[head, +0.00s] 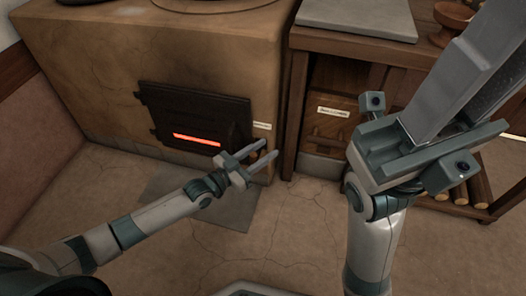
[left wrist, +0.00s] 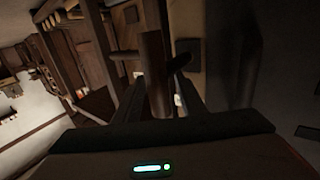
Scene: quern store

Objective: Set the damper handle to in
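The damper handle looks like a brown wooden cylinder (left wrist: 153,55), seen in the left wrist view between the fingers of my left gripper, with gaps on both sides. In the head view my left gripper (head: 264,155) is at the lower right of the stove's dark firebox door, fingers apart around the handle, which is mostly hidden there. A small pale label (head: 262,126) is on the stove just above; its text is too small to read. My right gripper (head: 455,85) is raised close to the camera at the right, away from the stove; its finger gap is unclear.
The clay stove (head: 100,60) has a dark door (head: 190,112) with a glowing red slot. A wooden bench (head: 340,42) with a labelled drawer (head: 333,112) stands at its right, with a grey slab (head: 357,15) and a bowl (head: 453,14) on top. The cracked floor (head: 290,235) in front is clear.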

